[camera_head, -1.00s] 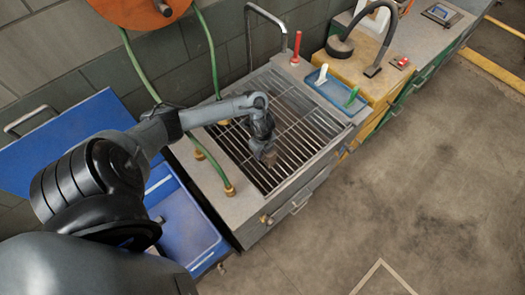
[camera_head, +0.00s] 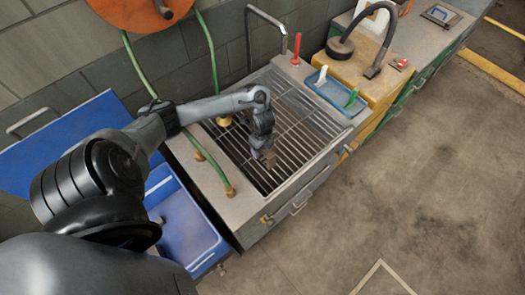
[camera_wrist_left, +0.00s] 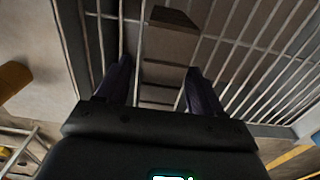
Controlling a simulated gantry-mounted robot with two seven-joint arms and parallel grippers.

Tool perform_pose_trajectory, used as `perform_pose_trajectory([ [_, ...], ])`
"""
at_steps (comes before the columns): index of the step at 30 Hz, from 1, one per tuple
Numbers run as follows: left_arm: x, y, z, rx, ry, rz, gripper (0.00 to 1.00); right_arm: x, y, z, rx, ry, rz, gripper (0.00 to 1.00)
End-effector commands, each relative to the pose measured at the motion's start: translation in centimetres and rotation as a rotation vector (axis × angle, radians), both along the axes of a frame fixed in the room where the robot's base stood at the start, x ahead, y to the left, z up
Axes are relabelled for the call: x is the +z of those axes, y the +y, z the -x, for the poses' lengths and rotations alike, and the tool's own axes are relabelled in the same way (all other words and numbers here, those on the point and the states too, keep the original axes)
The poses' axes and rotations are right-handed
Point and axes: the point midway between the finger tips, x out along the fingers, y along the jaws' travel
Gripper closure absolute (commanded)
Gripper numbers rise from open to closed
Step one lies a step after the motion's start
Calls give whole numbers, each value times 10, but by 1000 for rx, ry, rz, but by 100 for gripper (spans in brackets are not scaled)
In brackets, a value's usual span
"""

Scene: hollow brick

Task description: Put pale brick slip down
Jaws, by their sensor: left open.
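A small brownish slip (camera_head: 269,160) shows at the tip of my left gripper (camera_head: 262,150), over the slatted metal grate (camera_head: 299,131). In the left wrist view the slip (camera_wrist_left: 166,44) has a dark end and a brown face, and it lies at and beyond the two fingertips. My left gripper (camera_wrist_left: 158,72) is open, with a finger on each side of the line to the slip and gaps showing. The slip appears to rest on the bars, but contact is hard to tell. My right gripper is not in view.
A blue tray (camera_head: 337,97) with white and green items sits right of the grate. A red-handled tool (camera_head: 296,45) and a bent metal pipe (camera_head: 268,15) stand behind. Green hoses with brass ends (camera_head: 230,191) run along the left side. A blue bin (camera_head: 190,235) is at left.

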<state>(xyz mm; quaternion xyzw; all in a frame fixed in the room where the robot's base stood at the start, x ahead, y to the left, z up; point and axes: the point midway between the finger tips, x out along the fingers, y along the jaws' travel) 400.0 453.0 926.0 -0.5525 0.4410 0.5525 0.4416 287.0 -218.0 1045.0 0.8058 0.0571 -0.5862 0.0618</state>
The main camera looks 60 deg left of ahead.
Motion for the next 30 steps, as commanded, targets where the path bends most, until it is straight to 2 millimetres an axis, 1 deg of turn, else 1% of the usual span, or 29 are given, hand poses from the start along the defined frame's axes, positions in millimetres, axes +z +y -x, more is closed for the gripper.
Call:
perform_pose_trajectory([
  [1, 13, 1, -1, -2, -3, -3, 33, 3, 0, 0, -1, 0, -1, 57],
  [2, 18, 1, -1, -3, -3, -3, 33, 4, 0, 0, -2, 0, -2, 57],
  [3, 29, 2, -1, -3, -3, -5, 33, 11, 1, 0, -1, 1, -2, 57],
  [9, 62, 2, -1, -2, -2, -5, 33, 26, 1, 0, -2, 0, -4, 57],
  [13, 76, 1, -1, -1, -2, -2, 33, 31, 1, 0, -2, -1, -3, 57],
  [15, 79, -2, 0, -4, -3, -1, 33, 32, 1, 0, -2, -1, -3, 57],
  [17, 79, -8, -1, -10, -13, 4, 33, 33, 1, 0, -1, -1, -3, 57],
  [20, 70, -36, -7, -32, -62, 23, 33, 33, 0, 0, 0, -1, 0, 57],
  [22, 59, -71, -13, -48, -124, 49, 33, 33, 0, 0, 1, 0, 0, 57],
  [23, 55, -90, -15, -52, -159, 62, 33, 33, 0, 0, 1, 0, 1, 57],
  [24, 51, -119, -18, -50, -211, 85, 33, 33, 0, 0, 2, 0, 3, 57],
  [26, 50, -168, -20, -19, -302, 127, 33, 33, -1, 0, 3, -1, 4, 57],
  [27, 54, -198, -20, 25, -361, 154, 33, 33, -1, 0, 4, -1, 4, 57],
  [29, 66, -233, -16, 127, -435, 188, 33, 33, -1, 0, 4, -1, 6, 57],
  [30, 77, -250, -12, 212, -470, 206, 33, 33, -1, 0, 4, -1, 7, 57],
])
